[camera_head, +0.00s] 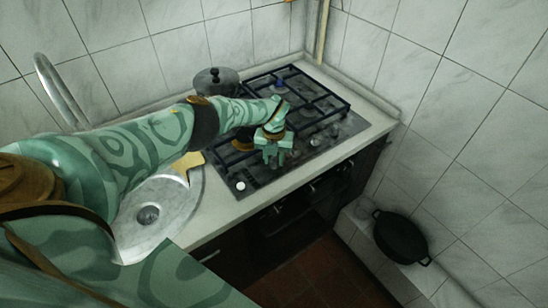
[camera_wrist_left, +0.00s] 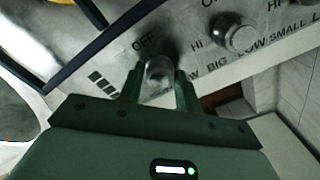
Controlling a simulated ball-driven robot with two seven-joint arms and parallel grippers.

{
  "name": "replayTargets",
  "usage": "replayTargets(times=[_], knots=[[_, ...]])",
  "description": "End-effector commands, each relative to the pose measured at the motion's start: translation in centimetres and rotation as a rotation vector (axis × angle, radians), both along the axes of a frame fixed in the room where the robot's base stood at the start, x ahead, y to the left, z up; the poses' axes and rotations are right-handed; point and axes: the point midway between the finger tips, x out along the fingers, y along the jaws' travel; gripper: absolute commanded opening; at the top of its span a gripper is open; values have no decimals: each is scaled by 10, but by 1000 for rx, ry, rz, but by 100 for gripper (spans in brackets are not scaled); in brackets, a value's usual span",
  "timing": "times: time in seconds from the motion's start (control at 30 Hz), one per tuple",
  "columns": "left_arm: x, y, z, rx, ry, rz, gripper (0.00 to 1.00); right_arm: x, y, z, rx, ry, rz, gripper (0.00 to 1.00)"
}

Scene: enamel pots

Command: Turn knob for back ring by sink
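The stove (camera_head: 325,150) is set in the counter, with its knobs along the front edge. My left gripper (camera_head: 274,158) reaches down to the front of it from the left. In the left wrist view, a shiny round knob (camera_wrist_left: 159,74) sits between the two fingers (camera_wrist_left: 158,88), which appear to press on its sides. Printed "OFF" and "HI" show around it. A second knob (camera_wrist_left: 238,34) stands to its right, clear of the fingers. A white knob (camera_head: 241,186) shows nearer the sink in the head view. My right gripper is not seen.
The metal sink (camera_head: 181,218) with a curved tap (camera_head: 57,88) lies left of the stove. A dark lidded pot (camera_head: 214,84) stands behind my left arm. A black pan (camera_head: 400,239) rests on a low ledge at right. Tiled walls close off the back and right.

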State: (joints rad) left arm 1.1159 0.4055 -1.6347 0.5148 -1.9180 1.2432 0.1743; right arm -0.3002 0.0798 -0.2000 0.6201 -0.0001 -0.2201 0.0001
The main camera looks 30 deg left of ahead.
Motion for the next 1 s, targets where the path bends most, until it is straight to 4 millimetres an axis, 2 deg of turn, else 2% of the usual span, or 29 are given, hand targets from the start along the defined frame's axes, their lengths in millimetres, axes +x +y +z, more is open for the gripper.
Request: replayTargets(times=[0.03,0.07,0.33,0.47,0.77,1.0], knots=[[1,0,1,0,-1,0,48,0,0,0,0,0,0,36],[0,0,1,0,-1,0,54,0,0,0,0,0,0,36],[0,0,1,0,0,0,54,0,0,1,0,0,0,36],[0,0,13,-1,-1,-1,54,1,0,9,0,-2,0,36],[1,1,91,0,-3,-1,54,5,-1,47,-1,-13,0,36],[1,1,142,0,-3,-1,54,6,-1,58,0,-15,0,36]])
